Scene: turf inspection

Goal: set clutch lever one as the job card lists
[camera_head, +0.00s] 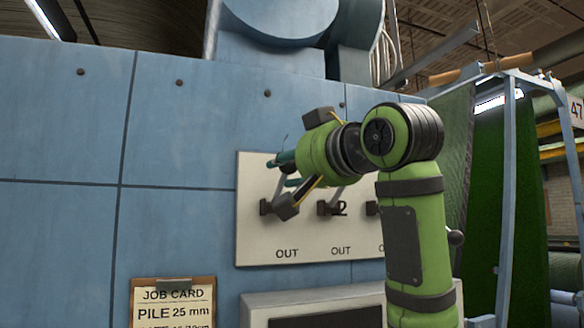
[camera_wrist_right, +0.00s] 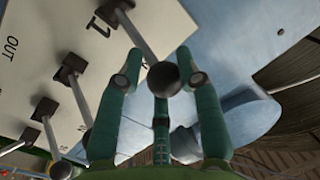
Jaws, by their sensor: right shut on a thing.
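The lever panel (camera_head: 250,235) is a pale plate on a blue machine wall, with a row of levers and OUT printed below them. Clutch lever one (camera_wrist_right: 140,38) is the one by the printed 1 in the right wrist view, a metal rod with a dark ball knob. My right gripper (camera_head: 281,168) is shut on that knob, its teal fingers on either side, also in the right wrist view (camera_wrist_right: 160,66). The rod slants up from its block (camera_head: 265,207), away from OUT. The job card (camera_head: 173,295) reads PILE 25 mm; its lower lines are cut off. My left gripper is out of view.
Lever two's block (camera_head: 325,208) is close to the right of lever one, and more levers follow. My right arm hides part of the panel. A grey box (camera_head: 310,299) juts out below the panel. A blue frame (camera_head: 506,190) with green turf stands at right.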

